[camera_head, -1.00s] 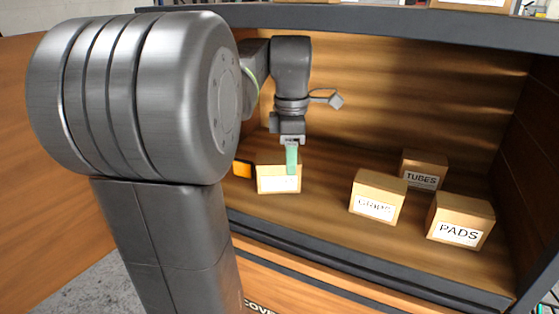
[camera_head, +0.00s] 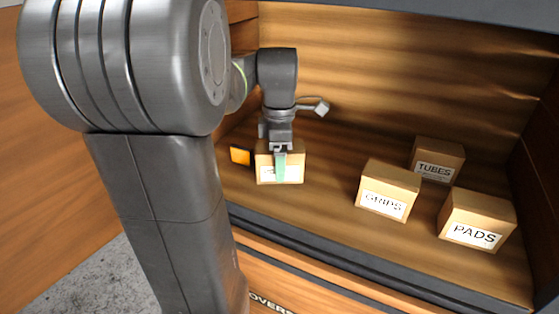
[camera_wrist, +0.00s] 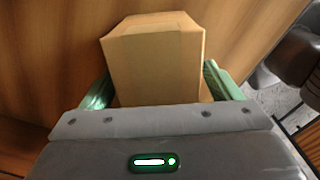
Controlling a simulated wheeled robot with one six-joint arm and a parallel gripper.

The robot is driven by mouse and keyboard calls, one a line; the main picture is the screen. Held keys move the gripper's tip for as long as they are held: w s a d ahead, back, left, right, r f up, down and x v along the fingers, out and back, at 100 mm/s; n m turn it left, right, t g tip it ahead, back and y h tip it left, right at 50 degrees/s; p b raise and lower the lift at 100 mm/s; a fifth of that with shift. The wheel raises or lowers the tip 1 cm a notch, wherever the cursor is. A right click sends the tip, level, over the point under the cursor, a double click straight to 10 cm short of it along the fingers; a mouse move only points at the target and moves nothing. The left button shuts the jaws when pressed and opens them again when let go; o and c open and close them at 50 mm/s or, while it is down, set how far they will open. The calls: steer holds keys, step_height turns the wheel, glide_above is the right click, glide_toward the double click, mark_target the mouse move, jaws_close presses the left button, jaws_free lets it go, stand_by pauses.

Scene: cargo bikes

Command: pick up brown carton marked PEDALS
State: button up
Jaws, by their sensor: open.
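A brown carton (camera_head: 294,163) with a white label stands on the wooden shelf at the left. My gripper (camera_head: 281,165) hides most of its label, so its word cannot be read. My gripper points down at the carton with a green finger in front of the label. In the wrist view the carton (camera_wrist: 154,62) lies between the two green fingers of my open gripper (camera_wrist: 158,90), one on each side. I cannot tell whether either finger touches it.
Cartons marked GRIPS (camera_head: 388,190), TUBES (camera_head: 437,160) and PADS (camera_head: 477,220) stand to the right on the same shelf (camera_head: 330,185). An orange-yellow item (camera_head: 240,156) is just left of the carton. Wooden walls enclose the shelf, with a dark front edge (camera_head: 350,255).

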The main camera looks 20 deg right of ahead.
steer(key=c, duration=1.2)
steer(key=shift+r, duration=0.1)
